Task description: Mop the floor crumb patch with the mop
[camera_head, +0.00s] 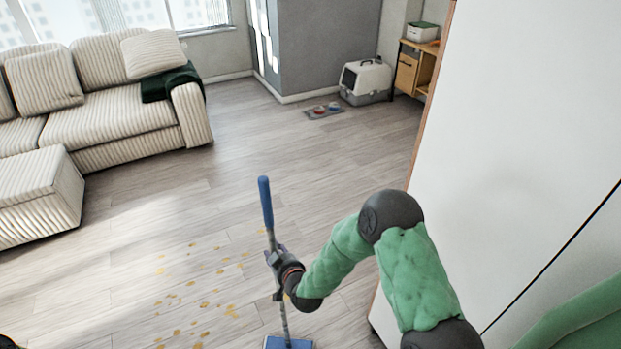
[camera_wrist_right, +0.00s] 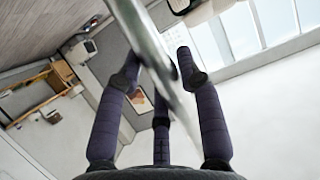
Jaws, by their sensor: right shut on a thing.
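The mop (camera_head: 266,203) stands nearly upright with its blue grip at the top and its blue head (camera_head: 288,343) low at the bottom edge of the head view. My right gripper (camera_head: 276,262) is shut on the mop's grey shaft. In the right wrist view the shaft (camera_wrist_right: 150,45) runs between the fingers (camera_wrist_right: 160,85). The crumb patch (camera_head: 205,300) is a scatter of yellow-brown bits on the wood floor, left of the mop. Whether the head touches the floor is hard to tell.
A cream sofa (camera_head: 110,115) with an ottoman (camera_head: 35,195) stands at the left. A tall white cabinet (camera_head: 510,130) stands close on the right. A pet carrier (camera_head: 366,80) and a bowl mat (camera_head: 323,111) lie at the back. The floor between is clear.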

